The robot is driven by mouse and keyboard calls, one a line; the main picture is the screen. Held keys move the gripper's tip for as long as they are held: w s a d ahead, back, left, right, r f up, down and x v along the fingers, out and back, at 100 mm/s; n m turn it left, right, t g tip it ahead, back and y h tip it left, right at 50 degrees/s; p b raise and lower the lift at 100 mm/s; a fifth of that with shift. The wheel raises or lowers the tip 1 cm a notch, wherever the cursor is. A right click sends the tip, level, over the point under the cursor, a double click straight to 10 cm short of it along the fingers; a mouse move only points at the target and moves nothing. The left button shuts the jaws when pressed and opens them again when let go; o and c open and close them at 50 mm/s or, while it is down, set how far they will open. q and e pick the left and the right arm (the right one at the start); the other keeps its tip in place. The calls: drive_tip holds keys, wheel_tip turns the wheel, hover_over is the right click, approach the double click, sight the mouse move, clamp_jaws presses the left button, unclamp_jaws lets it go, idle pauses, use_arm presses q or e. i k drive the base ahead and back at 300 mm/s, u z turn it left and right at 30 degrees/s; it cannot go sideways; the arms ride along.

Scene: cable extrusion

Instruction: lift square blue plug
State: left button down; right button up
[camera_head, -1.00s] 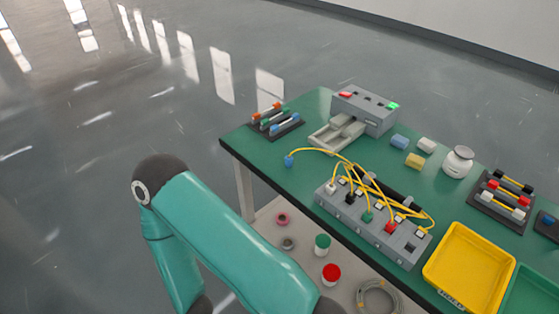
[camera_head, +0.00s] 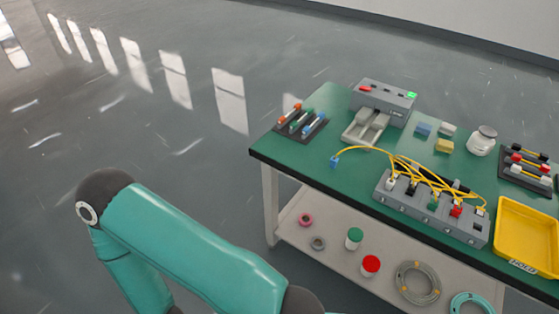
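A small blue plug (camera_head: 335,161) lies on the green table top near its front left edge, at the end of a yellow cable (camera_head: 365,148). The cable arcs right to a grey socket block (camera_head: 430,216), where several other plugs sit, among them a green and a red one. Whether the plug's face is square is too small to tell. A teal arm of mine (camera_head: 195,250) crosses the lower left, well apart from the plug. Neither of my grippers is in view.
The green table (camera_head: 300,158) also holds a grey machine (camera_head: 385,100), loose blocks including a blue one (camera_head: 423,129), a white jar (camera_head: 482,140), two racks of plugs and a yellow tray (camera_head: 527,240). Spools and cable coils (camera_head: 417,282) lie on the shelf below. Open floor lies left.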

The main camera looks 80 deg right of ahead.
sight(333, 163)
drive_tip(key=u, duration=0.1)
drive_tip(key=i, duration=1.5)
drive_tip(key=z, duration=1.9)
drive_tip(key=i, duration=0.2)
drive_tip(key=z, duration=2.3)
drive_tip(key=i, duration=1.05)
drive_tip(key=u, duration=0.55)
